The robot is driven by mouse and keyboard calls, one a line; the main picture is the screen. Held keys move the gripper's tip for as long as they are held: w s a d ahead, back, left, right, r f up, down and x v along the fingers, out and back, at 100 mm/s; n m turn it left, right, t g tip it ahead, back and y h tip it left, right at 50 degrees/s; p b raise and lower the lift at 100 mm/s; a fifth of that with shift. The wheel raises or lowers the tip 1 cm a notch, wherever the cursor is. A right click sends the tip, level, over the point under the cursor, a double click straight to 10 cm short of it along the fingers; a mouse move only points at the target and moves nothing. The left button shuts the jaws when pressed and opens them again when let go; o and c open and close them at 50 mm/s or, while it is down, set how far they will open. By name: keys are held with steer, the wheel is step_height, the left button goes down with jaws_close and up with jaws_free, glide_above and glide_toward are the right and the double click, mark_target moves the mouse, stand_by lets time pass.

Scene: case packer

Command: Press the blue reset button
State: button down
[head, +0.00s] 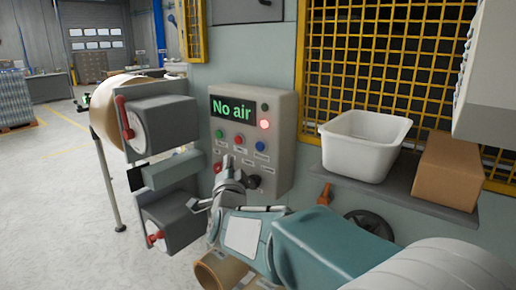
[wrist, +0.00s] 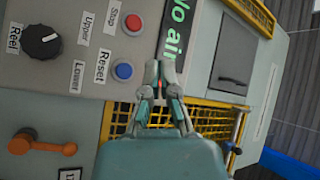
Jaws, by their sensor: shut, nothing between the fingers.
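The blue reset button (head: 260,145) sits at the right of the button row on the grey control panel (head: 283,145), under the display. In the wrist view the blue button (wrist: 123,71) stands next to a "Reset" label. My gripper (head: 227,161) is shut and empty in front of the panel, below and left of the blue button in the head view. In the wrist view my gripper's fingertips (wrist: 160,70) appear just right of the blue button, not over it. I see no contact with it; the exact distance to the panel is unclear.
The display (head: 233,110) reads "No air" and a red lamp (head: 265,125) is lit. Red (head: 239,139) and green (head: 219,134) buttons neighbour the blue one; a black knob (wrist: 42,40) is nearby. A shelf at the right holds a white bin (head: 364,145) and a cardboard box (head: 447,170).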

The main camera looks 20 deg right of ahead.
mark_target(260, 146)
steer(key=shift+d, duration=0.1)
steer(key=w+d, duration=0.1)
steer(key=d, duration=0.1)
steer(key=w+d, duration=0.4)
steer(key=d, duration=0.1)
steer(key=shift+w, duration=0.1)
steer(key=shift+d, duration=0.15)
stand_by(1.5)
steer(key=shift+w+d, duration=0.15)
steer(key=shift+d, duration=0.1)
steer(key=shift+w+d, duration=0.25)
steer(key=shift+d, duration=0.1)
stand_by(0.8)
steer(key=shift+s+a, duration=0.5)
steer(key=shift+a, duration=0.2)
